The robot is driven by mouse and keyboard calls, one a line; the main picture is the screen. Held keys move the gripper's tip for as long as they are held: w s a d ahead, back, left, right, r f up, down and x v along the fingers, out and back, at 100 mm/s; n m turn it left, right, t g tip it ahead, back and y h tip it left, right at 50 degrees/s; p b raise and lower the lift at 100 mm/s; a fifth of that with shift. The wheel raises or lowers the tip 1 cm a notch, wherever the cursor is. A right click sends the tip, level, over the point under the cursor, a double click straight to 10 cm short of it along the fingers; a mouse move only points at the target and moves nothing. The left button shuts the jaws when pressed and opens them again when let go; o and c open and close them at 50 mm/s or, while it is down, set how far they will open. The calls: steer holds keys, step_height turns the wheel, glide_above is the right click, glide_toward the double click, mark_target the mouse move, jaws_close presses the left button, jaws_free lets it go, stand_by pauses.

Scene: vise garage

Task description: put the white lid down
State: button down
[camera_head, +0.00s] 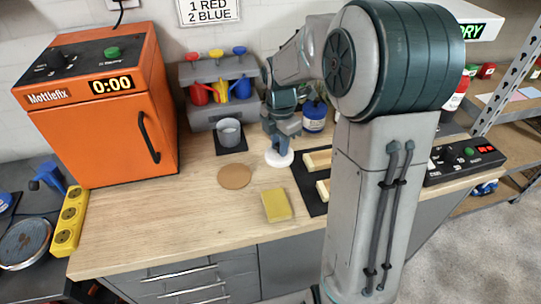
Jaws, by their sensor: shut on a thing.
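The white lid (279,158) is a small round disc with a knob at the middle of the workbench. My gripper (280,147) is directly above it, pointing down, and is shut on its knob. The lid is at or just above the bench top; I cannot tell whether it touches. A grey cup (229,132) stands on a dark square mat to the left of the lid. A round brown coaster (234,176) lies on the wood to the lid's lower left.
An orange oven (103,105) stands at the left. A yellow sponge (276,205) lies near the front edge. A black mat with wooden blocks (318,160) is right of the lid. A grey rack with coloured jugs (218,84) and a blue-labelled jar (315,115) stand behind. Bare wood (150,225) lies front left.

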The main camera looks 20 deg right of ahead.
mark_target(271, 151)
steer(key=shift+w+a+f, duration=0.2)
steer(key=shift+a+f, duration=0.15)
steer(key=shift+a, duration=0.15)
steer(key=shift+w+a+f, duration=0.2)
steer(key=shift+a+f, duration=0.1)
steer(key=shift+a, duration=0.2)
steer(key=shift+a+f, duration=0.1)
steer(key=shift+f, duration=2)
steer(key=shift+f, duration=0.15)
steer(key=c, duration=1.3)
jaws_free()
steer(key=shift+o, duration=0.2)
